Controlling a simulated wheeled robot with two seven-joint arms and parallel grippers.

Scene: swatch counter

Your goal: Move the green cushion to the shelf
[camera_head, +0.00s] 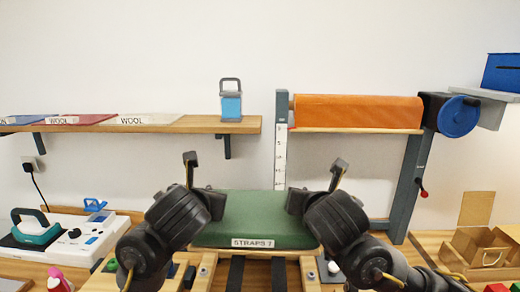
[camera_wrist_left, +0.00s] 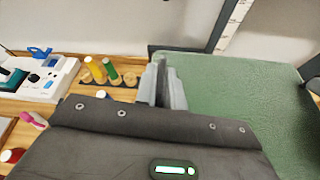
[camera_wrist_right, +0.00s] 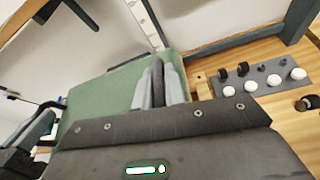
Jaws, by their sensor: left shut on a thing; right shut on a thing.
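The green cushion (camera_head: 255,213), with a label reading "STRAPS 7" on its front edge, is in the middle of the head view, at a wooden stand. My left gripper (camera_head: 213,200) is shut on its left side and my right gripper (camera_head: 297,200) is shut on its right side. The cushion also shows in the left wrist view (camera_wrist_left: 235,90) and in the right wrist view (camera_wrist_right: 95,105), against the fingers. I cannot tell whether it touches the stand. The wooden shelf (camera_head: 190,125) is on the wall, behind and above the cushion to the left.
Flat swatches (camera_head: 145,119) lie on the shelf's left and middle, and a blue lantern-like object (camera_head: 231,104) stands near its right end. An orange roll (camera_head: 355,111) is mounted at right. Dark straps (camera_head: 257,275) hang below the cushion. A white machine (camera_head: 65,238) stands left.

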